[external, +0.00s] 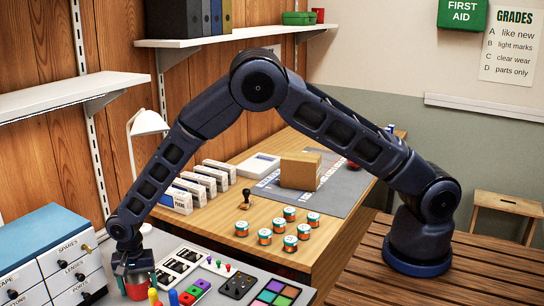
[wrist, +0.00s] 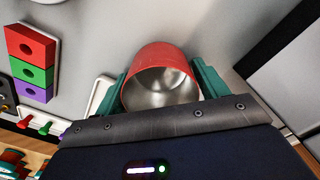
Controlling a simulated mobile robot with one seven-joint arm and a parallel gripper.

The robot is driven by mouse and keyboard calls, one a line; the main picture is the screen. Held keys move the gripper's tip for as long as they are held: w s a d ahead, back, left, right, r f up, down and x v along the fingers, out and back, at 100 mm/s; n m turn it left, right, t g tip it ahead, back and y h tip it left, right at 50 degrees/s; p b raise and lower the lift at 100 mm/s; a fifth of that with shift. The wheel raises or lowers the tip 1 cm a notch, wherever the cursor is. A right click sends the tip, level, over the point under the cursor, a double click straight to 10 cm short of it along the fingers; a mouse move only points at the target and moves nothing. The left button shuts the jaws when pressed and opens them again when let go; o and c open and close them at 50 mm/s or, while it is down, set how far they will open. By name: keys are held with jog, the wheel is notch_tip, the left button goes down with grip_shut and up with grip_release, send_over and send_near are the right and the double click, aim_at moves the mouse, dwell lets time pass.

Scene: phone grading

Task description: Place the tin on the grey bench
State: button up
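The tin (wrist: 160,68) is a red open cylinder with a bare metal inside. In the wrist view it sits between the two teal fingers of my gripper (wrist: 160,90), which press against its sides. In the external view the red tin (external: 138,288) shows below my gripper (external: 134,268) at the lower left, low over the grey bench (external: 205,248). Whether its base touches the bench cannot be told. The grey bench also shows in the wrist view (wrist: 90,45).
A drawer unit (external: 60,262) stands left of the tin. Coloured blocks (external: 195,291), a peg board (external: 219,266) and a tray of coloured squares (external: 272,294) lie to the right. The wooden desk behind holds several small striped tins (external: 290,243) and a cardboard box (external: 299,171).

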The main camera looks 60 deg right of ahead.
notch_tip(320, 180, up, 12)
jog(key=shift+r, duration=0.2)
dwell(0.6)
